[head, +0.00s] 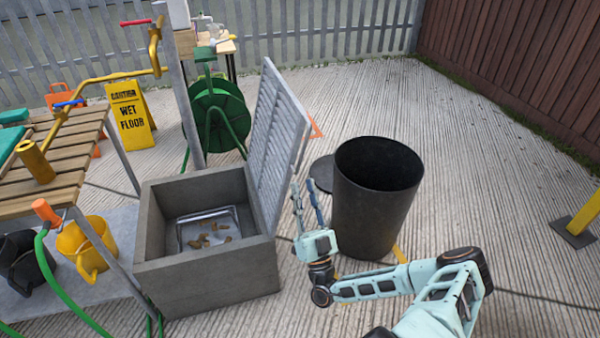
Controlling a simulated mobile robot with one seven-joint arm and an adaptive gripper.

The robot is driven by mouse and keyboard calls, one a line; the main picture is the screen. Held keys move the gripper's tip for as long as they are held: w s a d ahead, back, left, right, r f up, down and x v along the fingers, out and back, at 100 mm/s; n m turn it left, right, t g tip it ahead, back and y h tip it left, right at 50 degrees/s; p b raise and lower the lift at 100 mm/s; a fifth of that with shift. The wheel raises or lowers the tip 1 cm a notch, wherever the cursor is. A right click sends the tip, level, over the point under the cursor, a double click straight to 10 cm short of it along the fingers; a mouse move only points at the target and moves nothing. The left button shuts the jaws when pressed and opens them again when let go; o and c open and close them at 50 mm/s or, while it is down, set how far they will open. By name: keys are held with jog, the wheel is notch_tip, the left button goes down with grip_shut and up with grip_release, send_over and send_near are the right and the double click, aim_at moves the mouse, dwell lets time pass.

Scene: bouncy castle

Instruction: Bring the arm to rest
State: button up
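My arm reaches in from the lower right in the head view. My gripper (307,199) points upward, with its two slim fingers apart and nothing between them. It is in front of the black bin (377,210) and to the right of the grey concrete box (208,278). The fingers are near the raised lid (277,140) of the box; I cannot tell whether they touch it. Inside the box lies a metal tray (232,212) with several brown pieces on it.
A slatted wooden table (60,165) with a yellow pipe stands at left. A green hose reel (218,112) and a yellow wet floor sign (129,115) stand behind the box. Yellow and black watering cans (86,247) are below the table. The ground at right is mostly clear.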

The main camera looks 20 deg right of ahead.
jog(key=shift+s+f, duration=0.45)
jog(key=shift+f, duration=0.05)
jog(key=shift+a+y, duration=0.1)
jog(key=shift+y, duration=0.2)
